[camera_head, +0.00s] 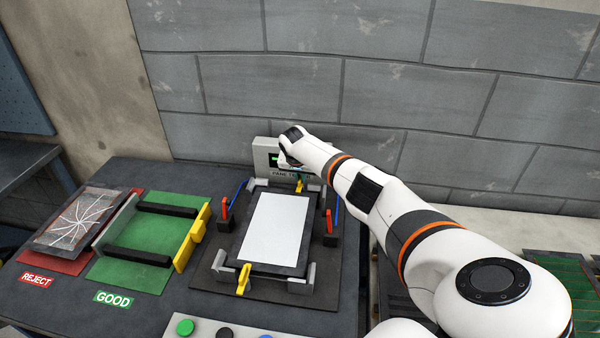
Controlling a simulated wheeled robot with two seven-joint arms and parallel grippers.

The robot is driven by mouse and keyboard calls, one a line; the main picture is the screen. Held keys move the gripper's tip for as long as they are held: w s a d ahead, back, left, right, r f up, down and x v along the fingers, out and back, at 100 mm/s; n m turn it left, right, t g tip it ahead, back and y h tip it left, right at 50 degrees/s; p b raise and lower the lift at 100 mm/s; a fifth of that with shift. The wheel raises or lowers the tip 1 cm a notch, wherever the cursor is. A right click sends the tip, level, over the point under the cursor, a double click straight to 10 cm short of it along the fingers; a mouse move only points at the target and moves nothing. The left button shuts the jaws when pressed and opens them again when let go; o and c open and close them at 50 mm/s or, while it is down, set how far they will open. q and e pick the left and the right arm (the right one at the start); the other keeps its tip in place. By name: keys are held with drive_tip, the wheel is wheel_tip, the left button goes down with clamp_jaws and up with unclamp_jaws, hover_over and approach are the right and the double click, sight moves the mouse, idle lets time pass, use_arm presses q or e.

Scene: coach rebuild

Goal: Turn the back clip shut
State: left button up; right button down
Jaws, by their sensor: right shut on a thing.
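The back clip (299,185) is a small yellow piece at the far edge of the pane fixture, partly hidden by my right arm. My right gripper (293,166) reaches over the back of the fixture and is shut on the back clip; my own wrist hides most of the jaws. A pale pane (271,227) lies flat in the dark fixture frame (228,262). The yellow front clip (243,279) stands at the near edge. My left gripper is not in view.
A grey tester box (262,158) with a green display stands behind the fixture. Red levers (225,213) flank the frame. At left are a green GOOD rack (130,270) and a cracked pane (80,220) on the red REJECT tray (62,266). Buttons (185,327) line the front.

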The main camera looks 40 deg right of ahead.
drive_tip(key=shift+n, duration=0.4)
drive_tip(key=c, duration=1.8)
unclamp_jaws()
drive_tip(key=shift+r, duration=0.15)
drive_tip(key=shift+a+r, duration=0.1)
drive_tip(key=shift+r, duration=0.15)
drive_tip(key=v, duration=1.1)
drive_tip(key=shift+s, duration=0.25)
